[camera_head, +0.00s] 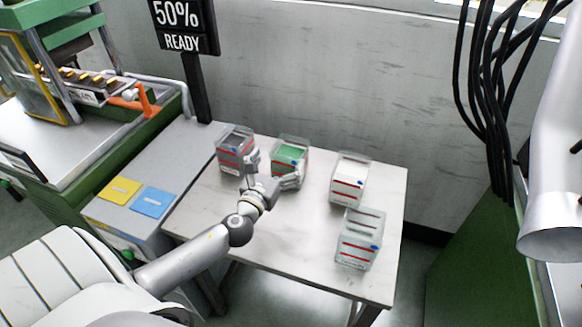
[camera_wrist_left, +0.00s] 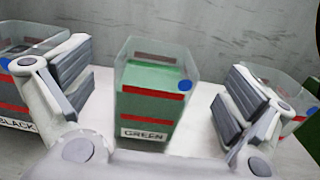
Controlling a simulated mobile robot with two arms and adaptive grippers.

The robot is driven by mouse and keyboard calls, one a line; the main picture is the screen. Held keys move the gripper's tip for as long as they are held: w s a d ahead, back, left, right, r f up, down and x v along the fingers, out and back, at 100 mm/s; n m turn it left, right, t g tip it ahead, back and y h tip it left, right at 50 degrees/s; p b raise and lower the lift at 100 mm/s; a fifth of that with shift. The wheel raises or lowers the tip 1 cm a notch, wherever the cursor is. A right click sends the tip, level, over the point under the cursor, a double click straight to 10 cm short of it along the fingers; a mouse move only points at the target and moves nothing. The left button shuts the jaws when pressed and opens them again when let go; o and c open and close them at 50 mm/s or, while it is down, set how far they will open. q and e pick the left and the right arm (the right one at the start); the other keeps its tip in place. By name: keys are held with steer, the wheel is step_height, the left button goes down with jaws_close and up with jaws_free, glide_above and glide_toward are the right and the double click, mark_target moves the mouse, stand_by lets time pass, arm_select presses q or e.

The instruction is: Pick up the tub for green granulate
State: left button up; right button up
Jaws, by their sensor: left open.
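The tub for green granulate (camera_head: 289,157) is clear with red stripes and stands on the white table toward the back. In the left wrist view the green tub (camera_wrist_left: 152,95) stands upright, with a label reading GREEN and a blue dot. My left gripper (camera_head: 272,172) is in front of this tub in the head view. In the left wrist view the left gripper (camera_wrist_left: 158,92) is open, one finger on each side of the tub, with gaps between the fingers and its walls. My right gripper is not in view.
A tub labelled BLACK (camera_head: 234,143) stands close on the left. A tub with white contents (camera_head: 348,181) and a pale tub (camera_head: 358,243) stand to the right on the table (camera_head: 290,240). A signpost (camera_head: 196,85) rises at the table's back left.

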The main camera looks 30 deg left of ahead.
mark_target(284, 165)
arm_select(q)
step_height(284, 165, down, 4)
steer(key=shift+f+b, duration=0.15)
steer(key=shift+b, duration=0.6)
steer(key=shift+w+a+r+p, duration=0.15)
steer(key=shift+w+r+p, duration=0.15)
steer(key=shift+w, duration=0.2)
steer(key=shift+w+f, duration=0.1)
steer(key=shift+w, duration=0.15)
steer(key=shift+w+a, duration=0.15)
steer(key=shift+w, duration=0.65)
steer(key=w, duration=0.3)
steer(key=shift+w+a, duration=0.2)
steer(key=shift+a, duration=0.15)
steer(key=shift+w+a, duration=0.1)
steer(key=shift+w, duration=0.4)
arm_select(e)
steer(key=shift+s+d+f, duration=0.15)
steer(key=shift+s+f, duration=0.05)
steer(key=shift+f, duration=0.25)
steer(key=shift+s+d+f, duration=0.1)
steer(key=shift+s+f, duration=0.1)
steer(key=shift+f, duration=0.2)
